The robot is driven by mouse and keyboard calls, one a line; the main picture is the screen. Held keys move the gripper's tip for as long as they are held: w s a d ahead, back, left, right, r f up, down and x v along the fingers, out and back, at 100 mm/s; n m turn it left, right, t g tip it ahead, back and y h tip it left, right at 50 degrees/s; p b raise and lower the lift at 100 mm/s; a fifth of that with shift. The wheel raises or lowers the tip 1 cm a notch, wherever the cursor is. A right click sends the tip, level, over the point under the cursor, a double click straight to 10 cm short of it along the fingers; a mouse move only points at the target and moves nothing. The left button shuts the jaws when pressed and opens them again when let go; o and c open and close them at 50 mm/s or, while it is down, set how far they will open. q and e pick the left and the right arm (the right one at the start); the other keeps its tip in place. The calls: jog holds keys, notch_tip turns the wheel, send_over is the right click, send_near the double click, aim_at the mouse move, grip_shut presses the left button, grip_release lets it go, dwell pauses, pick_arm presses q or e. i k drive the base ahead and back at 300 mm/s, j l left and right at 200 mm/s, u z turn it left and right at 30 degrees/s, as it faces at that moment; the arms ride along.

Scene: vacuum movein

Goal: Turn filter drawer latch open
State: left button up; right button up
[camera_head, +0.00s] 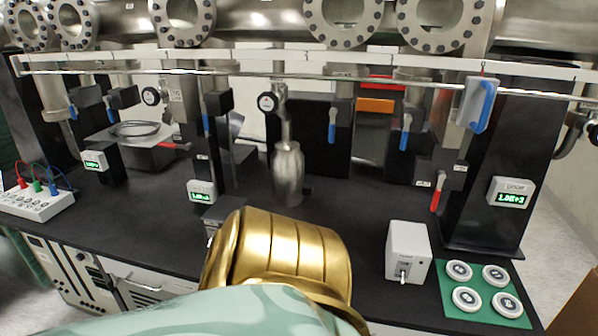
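I cannot pick out the filter drawer latch for certain. A drawer-like front with a handle (140,285) shows below the bench at the lower left. A small grey box (213,214) stands near the bench's middle, partly hidden behind my gold and teal arm. That arm covers the bottom centre of the view and hides the bench front behind it. Neither gripper shows, so I cannot see where they are or what they hold.
The black bench (345,230) carries a steel bottle-shaped vessel (288,174), a white box (408,251) and a green mat (452,283) with several round white pieces. A rail (300,78) with pipes and blue-handled valves runs above. The bench is clear between vessel and white box.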

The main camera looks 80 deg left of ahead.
aim_at(111, 286)
jog(key=u, duration=4.2)
